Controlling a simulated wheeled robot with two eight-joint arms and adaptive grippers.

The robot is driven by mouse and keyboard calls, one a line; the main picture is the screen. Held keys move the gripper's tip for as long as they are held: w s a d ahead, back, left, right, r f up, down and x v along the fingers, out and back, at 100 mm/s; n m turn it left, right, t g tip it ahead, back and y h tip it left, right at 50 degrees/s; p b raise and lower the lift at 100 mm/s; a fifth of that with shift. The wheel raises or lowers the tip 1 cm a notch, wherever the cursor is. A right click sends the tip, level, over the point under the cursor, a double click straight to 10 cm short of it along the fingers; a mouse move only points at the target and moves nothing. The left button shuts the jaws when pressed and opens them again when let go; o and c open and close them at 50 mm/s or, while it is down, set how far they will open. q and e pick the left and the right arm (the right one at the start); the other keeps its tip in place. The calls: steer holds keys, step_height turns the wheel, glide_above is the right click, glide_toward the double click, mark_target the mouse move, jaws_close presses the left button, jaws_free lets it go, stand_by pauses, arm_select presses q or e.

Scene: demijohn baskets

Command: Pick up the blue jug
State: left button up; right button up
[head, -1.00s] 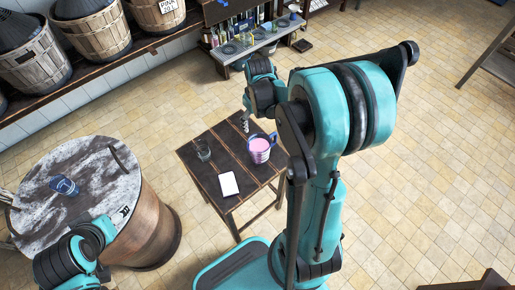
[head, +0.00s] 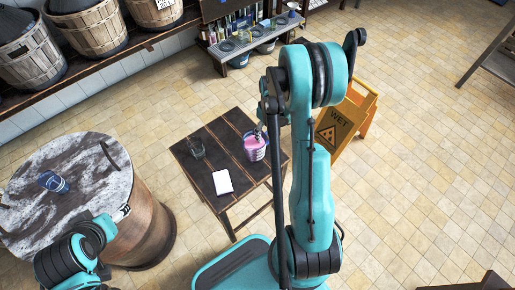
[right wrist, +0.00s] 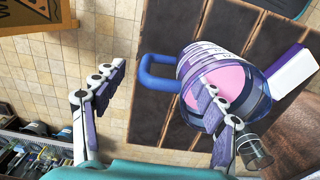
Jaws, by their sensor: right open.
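The blue jug (head: 254,150), with clear bluish walls, a blue handle and pink contents, stands on the small dark wooden table (head: 205,180). In the right wrist view the jug (right wrist: 258,105) shows its open mouth, with its handle pointing left. My right gripper (right wrist: 162,78) is open and empty. Its fingers lie either side of the handle in that view, one overlapping the jug's mouth; I cannot tell whether it is inside. In the head view my right gripper (head: 260,131) is at the jug's far side, partly hidden. My left gripper (head: 122,213) is by the barrel; its jaws are unclear.
A drinking glass (head: 196,147) and a white pad (head: 222,182) share the table. A marble-topped barrel (head: 85,160) with a small blue cup (head: 53,181) stands left. A yellow wet-floor sign (head: 338,130) stands behind my right arm. Floor at right is clear.

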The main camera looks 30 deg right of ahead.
steer(key=shift+c, duration=1.1)
jaws_close()
steer(key=shift+r+p, duration=0.95)
steer(key=shift+r, duration=0.75)
steer(key=s+a+r+p, duration=0.3)
steer(key=s+r, duration=0.4)
steer(key=s, duration=0.4)
steer(key=shift+r+p, duration=0.2)
steer(key=shift+p, duration=0.25)
steer(key=shift+s, duration=0.1)
